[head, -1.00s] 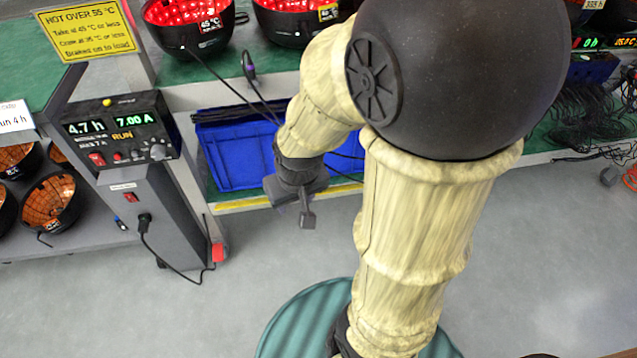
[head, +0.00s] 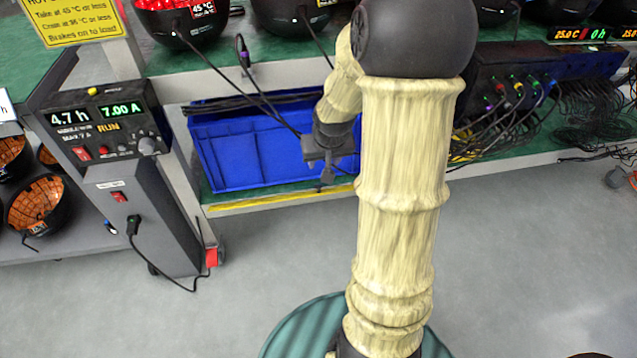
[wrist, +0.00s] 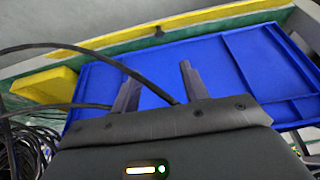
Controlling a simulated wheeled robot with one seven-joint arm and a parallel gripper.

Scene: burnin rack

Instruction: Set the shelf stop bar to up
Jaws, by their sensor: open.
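A long yellow bar (head: 275,202), which looks like the shelf stop bar, runs low along the front edge of the lower shelf. In the wrist view the yellow bar (wrist: 190,24) crosses the top, beyond the blue bin. My gripper (head: 327,176) is in front of the blue bin's right part, close to the shelf front. In the wrist view my gripper (wrist: 159,82) has its two fingers apart with nothing held between them. The fingers show against the blue bin, and I cannot tell whether they touch anything. My arm hides part of the shelf front on the right.
A blue bin (head: 235,155) stands on the lower shelf. Black cables (head: 262,95) hang in front of it, and one crosses near my fingers in the wrist view (wrist: 95,54). A grey control post (head: 150,215) stands at left. The floor (head: 540,260) at right is clear.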

